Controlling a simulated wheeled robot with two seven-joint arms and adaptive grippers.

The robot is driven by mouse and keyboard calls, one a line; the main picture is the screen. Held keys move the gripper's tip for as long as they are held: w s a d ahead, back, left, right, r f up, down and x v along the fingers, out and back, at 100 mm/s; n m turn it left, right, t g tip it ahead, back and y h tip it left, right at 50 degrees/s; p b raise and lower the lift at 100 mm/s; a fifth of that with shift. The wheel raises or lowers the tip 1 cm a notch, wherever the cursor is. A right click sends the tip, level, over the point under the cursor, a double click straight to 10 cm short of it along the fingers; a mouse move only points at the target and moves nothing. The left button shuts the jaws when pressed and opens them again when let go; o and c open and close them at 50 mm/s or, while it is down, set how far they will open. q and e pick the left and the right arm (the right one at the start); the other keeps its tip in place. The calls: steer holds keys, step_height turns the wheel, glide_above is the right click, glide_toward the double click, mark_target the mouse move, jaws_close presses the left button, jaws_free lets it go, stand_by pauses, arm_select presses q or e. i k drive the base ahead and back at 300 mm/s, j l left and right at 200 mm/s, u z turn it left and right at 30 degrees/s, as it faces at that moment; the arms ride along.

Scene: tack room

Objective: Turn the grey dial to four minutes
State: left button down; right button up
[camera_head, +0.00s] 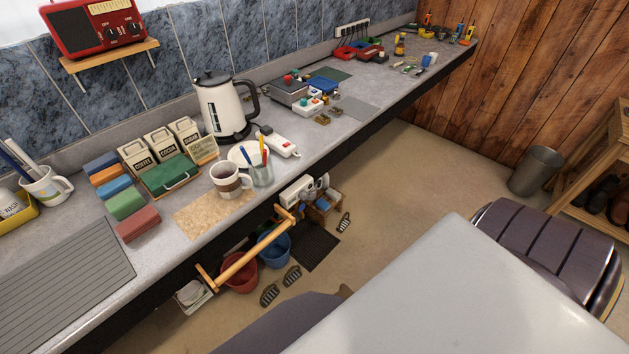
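I cannot make out a grey dial with minute marks for certain. A grey metal box (289,91) with a small red part on top stands on the long counter, right of the kettle. A white control box (309,107) with green and red parts sits just in front of it. A red radio (93,27) on a small wall shelf has two dark round knobs. The markings on all of these are too small to read. Neither of my grippers is in view.
The grey counter (346,140) runs from front left to back right. Open floor lies beyond.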

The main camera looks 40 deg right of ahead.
mark_target(304, 195)
steer(key=z, duration=1)
